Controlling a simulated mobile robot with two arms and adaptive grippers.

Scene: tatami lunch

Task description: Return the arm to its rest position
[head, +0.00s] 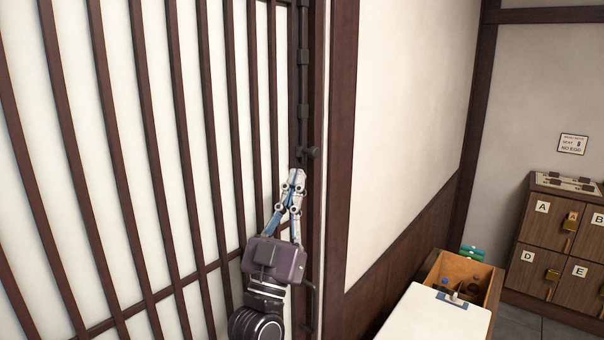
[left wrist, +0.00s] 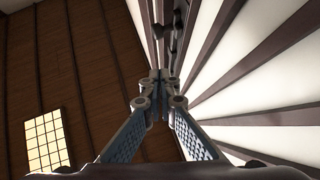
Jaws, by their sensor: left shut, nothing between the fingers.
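My left gripper (head: 297,176) points upward in front of the right edge of a slatted screen door (head: 185,120). Its fingers are together with nothing between them. The fingertips are just below a dark knob (head: 313,153) on a vertical rod at the door's edge; I cannot tell whether they touch the rod. In the left wrist view the closed fingers (left wrist: 160,76) point up beside the white and dark slats of the door (left wrist: 245,70). My right gripper is in neither view.
A white-topped surface (head: 435,318) stands at the lower right, next to a wooden box (head: 478,271) with small items inside. Lettered lockers (head: 560,240) stand at the far right, below a small sign (head: 573,144). In the left wrist view, a lit window (left wrist: 46,141) shows at the left.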

